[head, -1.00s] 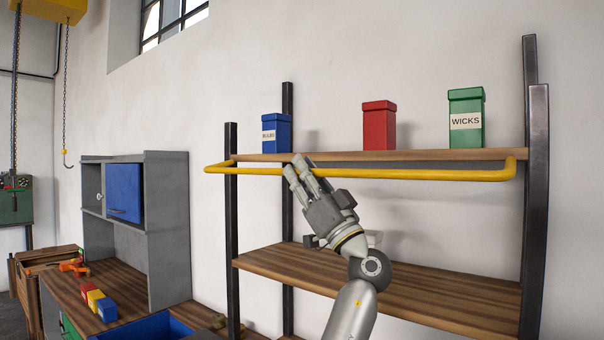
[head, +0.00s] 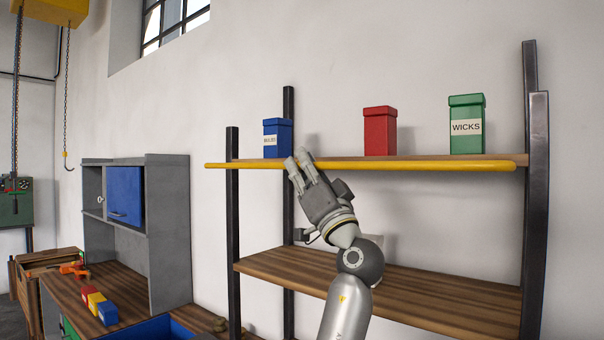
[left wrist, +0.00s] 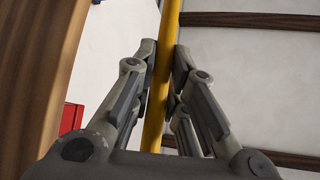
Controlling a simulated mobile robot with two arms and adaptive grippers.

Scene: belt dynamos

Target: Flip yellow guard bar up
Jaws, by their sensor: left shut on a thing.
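The yellow guard bar (head: 420,165) runs across the front of the upper shelf. It now shows at about the height of the shelf board, sticking out toward me. My left gripper (head: 298,161) reaches up from below to the left part of the bar. In the left wrist view the bar (left wrist: 164,75) passes between the two fingers, and the gripper (left wrist: 165,68) is shut on it. The fingers hide a short piece of the bar in the head view. My right gripper is not in view.
The upper shelf holds a blue box (head: 277,138), a red box (head: 380,131) and a green box labelled WICKS (head: 466,124). Dark posts (head: 536,200) stand at the sides. A grey cabinet (head: 168,220) is at left.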

